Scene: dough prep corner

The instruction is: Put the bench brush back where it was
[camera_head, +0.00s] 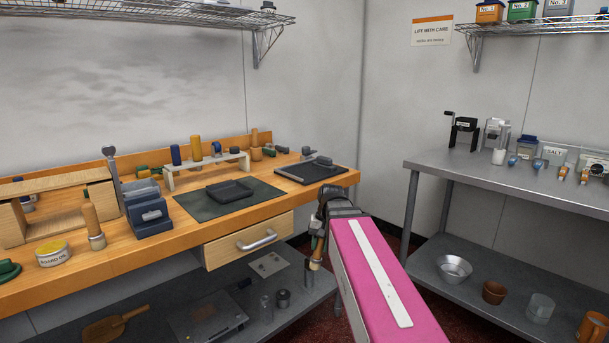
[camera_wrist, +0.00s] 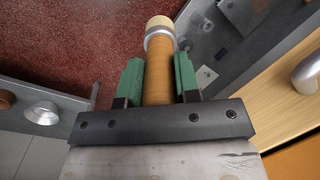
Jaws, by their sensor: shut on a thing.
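My gripper (camera_head: 319,238) is in front of the wooden bench, right of the drawer and below the bench top's level. Its green-padded fingers, seen in the wrist view (camera_wrist: 158,82), are shut on the wooden handle of a brush-like tool, which I take as the bench brush (camera_wrist: 160,45). It has a silver band and a pale cream end. In the head view the brush (camera_head: 315,264) hangs down over the gap beside the bench, clear of any surface. Its upper part is hidden by the gripper.
The wooden bench (camera_head: 160,243) holds a dark mat (camera_head: 255,201) with a black tray, a low rack (camera_head: 205,169), a blue-grey box (camera_head: 150,217) and an upright wooden-handled tool (camera_head: 93,228). A drawer handle (camera_head: 257,241) juts out. A steel table (camera_head: 500,178) stands right.

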